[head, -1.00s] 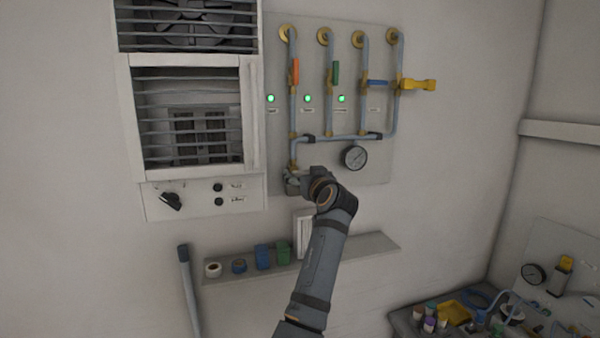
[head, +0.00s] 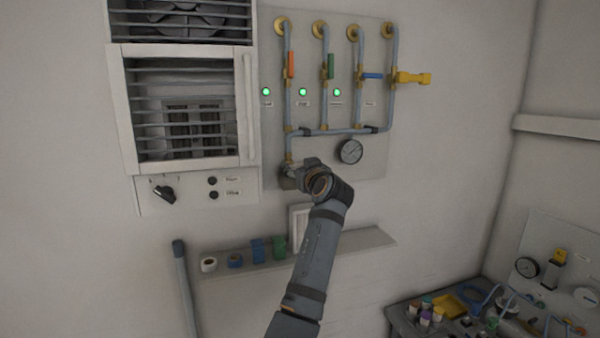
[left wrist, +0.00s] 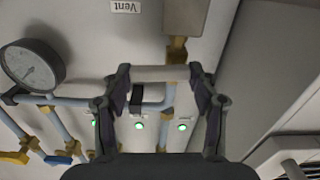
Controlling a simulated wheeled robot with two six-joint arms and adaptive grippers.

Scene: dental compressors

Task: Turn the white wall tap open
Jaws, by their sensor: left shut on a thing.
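The white wall tap shows in the left wrist view as a pale bar-shaped handle (left wrist: 160,73) beside a brass valve body (left wrist: 178,42) on the blue pipe. My left gripper (left wrist: 160,82) is shut on this handle, with one dark finger at each end of it. In the head view my left gripper (head: 287,176) is at the lower end of the leftmost pipe, below the manifold, and hides most of the tap. My right gripper is in neither view.
A pressure gauge (head: 350,151) is close to the right of the gripper. Orange (head: 291,64), green (head: 330,66), blue (head: 373,76) and yellow (head: 413,78) handles sit higher on the panel. A shelf (head: 345,247) with tape rolls is below. A louvred cabinet (head: 245,110) stands left.

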